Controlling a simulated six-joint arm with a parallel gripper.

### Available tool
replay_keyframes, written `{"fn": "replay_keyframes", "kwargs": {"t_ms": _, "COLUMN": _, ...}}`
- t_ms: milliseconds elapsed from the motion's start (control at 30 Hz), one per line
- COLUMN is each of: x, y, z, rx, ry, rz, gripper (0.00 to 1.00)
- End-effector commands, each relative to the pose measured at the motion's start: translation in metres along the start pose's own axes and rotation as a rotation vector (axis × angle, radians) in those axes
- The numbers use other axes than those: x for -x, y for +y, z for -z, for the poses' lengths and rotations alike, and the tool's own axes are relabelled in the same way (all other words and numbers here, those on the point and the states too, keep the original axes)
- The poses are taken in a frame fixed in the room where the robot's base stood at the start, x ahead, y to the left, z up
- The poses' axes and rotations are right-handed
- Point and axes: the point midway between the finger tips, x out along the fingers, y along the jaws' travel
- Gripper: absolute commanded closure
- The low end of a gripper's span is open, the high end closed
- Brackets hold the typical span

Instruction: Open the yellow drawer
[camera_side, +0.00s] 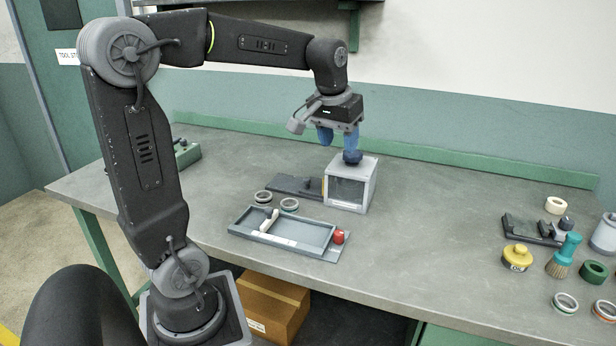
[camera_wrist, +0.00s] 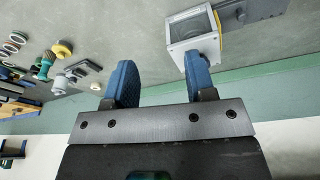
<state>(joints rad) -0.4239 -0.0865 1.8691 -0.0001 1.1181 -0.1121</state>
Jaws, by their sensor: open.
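A light grey box (camera_side: 350,188) with a dark window stands mid-bench, a dark blue knob (camera_side: 352,157) on top. A thin yellow strip (camera_side: 323,187) shows at its left side, where a dark grey slab (camera_side: 294,186) meets it; I cannot tell how much of this is the drawer. The wrist view shows the box (camera_wrist: 192,28) and the yellow strip (camera_wrist: 218,20) beyond my right-hand finger. My gripper (camera_side: 338,140) is open, its blue fingers apart and pointing down above the box. One finger is close to the knob; contact is unclear. Nothing is between the fingers (camera_wrist: 160,82).
A grey tray (camera_side: 250,238) with a pale bar and a red knob (camera_side: 339,237) lies in front. Two rings (camera_side: 289,204) sit behind it. A yellow-topped pot (camera_side: 517,256), a teal brush (camera_side: 565,255) and several rings are at right. The bench between is clear.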

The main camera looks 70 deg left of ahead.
Motion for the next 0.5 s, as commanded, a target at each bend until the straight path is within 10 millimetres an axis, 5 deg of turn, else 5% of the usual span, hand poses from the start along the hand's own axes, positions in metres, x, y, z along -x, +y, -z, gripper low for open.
{"fn": "replay_keyframes", "kwargs": {"t_ms": 33, "x": -0.011, "y": -0.019, "z": 0.024, "rx": 0.065, "ry": -0.032, "rz": 0.017, "gripper": 0.50}}
{"fn": "replay_keyframes", "kwargs": {"t_ms": 200, "x": -0.047, "y": -0.085, "z": 0.083, "rx": 0.260, "ry": -0.119, "rz": 0.055, "gripper": 0.50}}
{"fn": "replay_keyframes", "kwargs": {"t_ms": 400, "x": -0.089, "y": -0.159, "z": 0.118, "rx": 0.437, "ry": -0.197, "rz": 0.080, "gripper": 0.50}}
{"fn": "replay_keyframes", "kwargs": {"t_ms": 500, "x": -0.101, "y": -0.181, "z": 0.124, "rx": 0.485, "ry": -0.217, "rz": 0.085, "gripper": 0.50}}
